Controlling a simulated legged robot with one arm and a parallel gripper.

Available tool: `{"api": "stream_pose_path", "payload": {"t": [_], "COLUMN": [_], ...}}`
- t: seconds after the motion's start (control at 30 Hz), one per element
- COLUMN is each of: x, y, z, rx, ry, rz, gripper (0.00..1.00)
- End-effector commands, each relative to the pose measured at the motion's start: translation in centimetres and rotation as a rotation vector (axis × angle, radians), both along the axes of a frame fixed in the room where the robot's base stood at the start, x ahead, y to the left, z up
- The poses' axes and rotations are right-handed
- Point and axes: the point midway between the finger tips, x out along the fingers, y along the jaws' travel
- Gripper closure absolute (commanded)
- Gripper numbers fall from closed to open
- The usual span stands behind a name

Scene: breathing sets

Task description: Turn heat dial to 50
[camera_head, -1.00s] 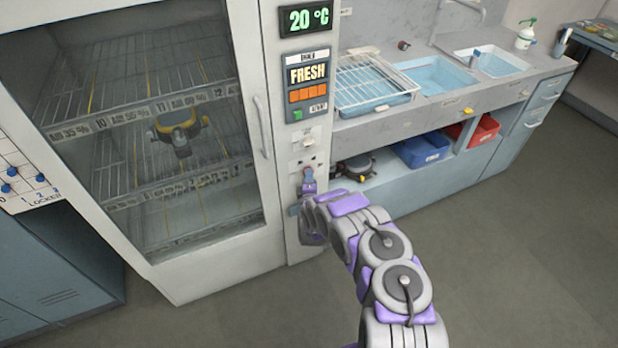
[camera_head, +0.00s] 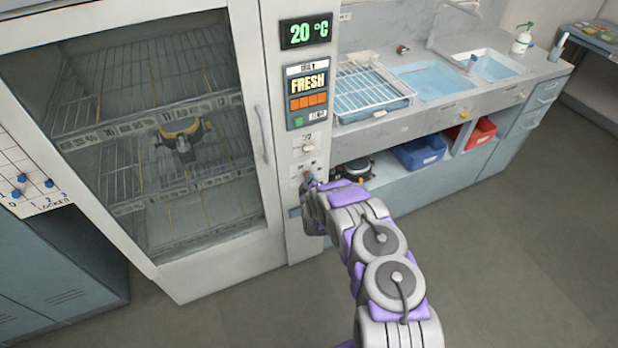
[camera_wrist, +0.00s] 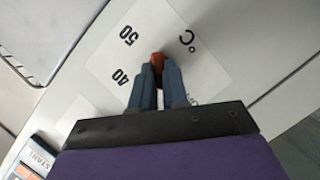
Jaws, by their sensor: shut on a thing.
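The heat dial (camera_wrist: 158,61) is a small orange-red knob on a white label printed with 40, 50 and °C. In the wrist view my gripper (camera_wrist: 160,75) is shut on the dial, with its blue-grey fingers on either side. The dial's lower part and the rest of its scale are hidden. In the head view my gripper (camera_head: 309,184) is at the cabinet's right-hand panel, below a switch plate. The green display (camera_head: 306,30) above reads 20 °C.
The glass cabinet door (camera_head: 150,130) with its handle (camera_head: 263,134) is left of the panel; a yellow-and-black breathing set (camera_head: 180,138) sits inside. A sink counter (camera_head: 400,125) and blue bin (camera_head: 420,152) are at right. The floor in front is clear.

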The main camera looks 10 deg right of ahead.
Motion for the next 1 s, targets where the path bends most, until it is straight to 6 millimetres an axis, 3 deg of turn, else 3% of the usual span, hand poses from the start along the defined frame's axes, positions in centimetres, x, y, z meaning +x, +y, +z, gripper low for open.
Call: {"api": "stream_pose_path", "payload": {"t": [1.0], "x": [-0.19], "y": [-0.94], "z": [-0.25], "rx": [0.932], "ry": [0.262], "rz": [-0.007], "gripper": [1.0]}}
